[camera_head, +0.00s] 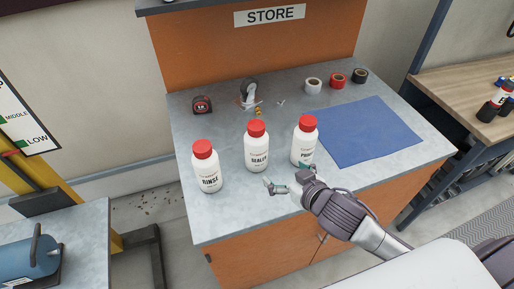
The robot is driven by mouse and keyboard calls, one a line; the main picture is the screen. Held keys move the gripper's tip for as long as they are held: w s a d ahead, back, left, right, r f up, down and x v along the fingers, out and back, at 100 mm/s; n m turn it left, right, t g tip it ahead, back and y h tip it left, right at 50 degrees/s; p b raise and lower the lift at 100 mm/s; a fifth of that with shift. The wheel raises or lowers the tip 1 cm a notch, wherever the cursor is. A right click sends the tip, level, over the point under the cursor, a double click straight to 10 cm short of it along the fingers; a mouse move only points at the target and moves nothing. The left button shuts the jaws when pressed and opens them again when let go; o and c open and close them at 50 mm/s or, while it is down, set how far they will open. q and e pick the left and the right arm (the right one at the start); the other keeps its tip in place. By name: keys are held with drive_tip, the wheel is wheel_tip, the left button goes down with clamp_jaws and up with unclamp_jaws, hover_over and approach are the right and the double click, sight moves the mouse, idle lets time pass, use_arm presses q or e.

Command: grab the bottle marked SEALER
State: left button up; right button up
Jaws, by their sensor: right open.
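The SEALER bottle (257,152), white with a red cap, stands upright on the grey counter (222,222), in the middle of three similar bottles. My right gripper (276,185) is open and empty. It is in front of the SEALER bottle and slightly to its right in the picture, apart from it. Its arm comes in from the lower right. My left gripper is not in view.
A RINSE bottle (206,168) stands left of the SEALER bottle. Another red-capped bottle (304,143), its label partly hidden, stands to the right. The counter's front left is clear.

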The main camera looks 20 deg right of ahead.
sight(263, 151)
drive_tip(key=shift+t+y, duration=0.3)
drive_tip(key=shift+y, duration=0.1)
drive_tip(key=w, duration=0.2)
drive_tip(key=w+a+p, duration=0.1)
drive_tip(key=w, duration=0.2)
drive_tip(key=w+a, duration=0.1)
drive_tip(key=w, duration=0.2)
drive_tip(key=shift+a+f, duration=0.25)
drive_tip(key=shift+f, duration=0.15)
drive_tip(key=p+x, duration=0.1)
drive_tip(key=x, duration=0.3)
drive_tip(key=shift+w+p, duration=0.4)
drive_tip(key=shift+w+a+f, duration=0.15)
drive_tip(key=shift+w+f, duration=0.2)
drive_tip(key=shift+w, duration=0.1)
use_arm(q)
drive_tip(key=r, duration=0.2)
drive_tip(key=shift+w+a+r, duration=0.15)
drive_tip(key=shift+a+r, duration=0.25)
use_arm(e)
drive_tip(key=c, duration=1.2)
drive_tip(key=shift+r, duration=0.1)
drive_tip(key=shift+c, duration=0.2)
